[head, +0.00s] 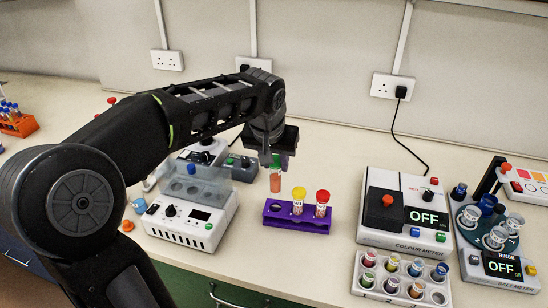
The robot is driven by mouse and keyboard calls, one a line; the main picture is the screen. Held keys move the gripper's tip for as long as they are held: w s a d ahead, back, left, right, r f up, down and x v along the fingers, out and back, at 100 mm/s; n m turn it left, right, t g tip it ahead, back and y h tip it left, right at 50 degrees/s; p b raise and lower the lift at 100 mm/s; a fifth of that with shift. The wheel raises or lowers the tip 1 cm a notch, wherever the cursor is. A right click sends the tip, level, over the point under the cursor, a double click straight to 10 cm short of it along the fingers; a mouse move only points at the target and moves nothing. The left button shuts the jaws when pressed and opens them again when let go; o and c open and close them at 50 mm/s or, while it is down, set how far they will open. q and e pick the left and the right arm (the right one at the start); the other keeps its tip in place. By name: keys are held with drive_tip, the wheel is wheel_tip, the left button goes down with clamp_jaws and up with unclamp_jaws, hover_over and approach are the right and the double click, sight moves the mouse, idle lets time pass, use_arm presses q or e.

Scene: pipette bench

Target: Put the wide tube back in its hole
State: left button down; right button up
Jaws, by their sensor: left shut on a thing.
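My left gripper (276,162) comes in from the left and points down. It is shut on the wide tube (276,181), which has orange-red contents and a green top partly hidden by the fingers. The tube hangs upright, above and slightly behind the left end of the purple rack (296,226). An open hole shows at that end of the rack. A yellow-capped tube (298,205) and a red-capped tube (321,207) stand in the rack, right of the held tube. My right gripper is not in view.
A white device (185,228) with a clear lid stands left of the rack. The colour meter (405,210) stands right, with a tray of several small cups (400,285) before it. The salt meter (500,268) is at far right. Bench right of the rack is clear.

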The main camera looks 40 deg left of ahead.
sight(276, 189)
use_arm(q)
drive_tip(key=shift+a, duration=0.1)
drive_tip(key=shift+d, duration=0.2)
drive_tip(key=shift+f, duration=0.15)
drive_tip(key=shift+f+b, duration=2.1)
drive_tip(key=shift+f, duration=0.75)
drive_tip(key=shift+f+b, duration=0.75)
drive_tip(key=shift+f, duration=0.05)
drive_tip(key=shift+f, duration=0.25)
drive_tip(key=shift+f+b, duration=0.5)
drive_tip(key=shift+b, duration=0.15)
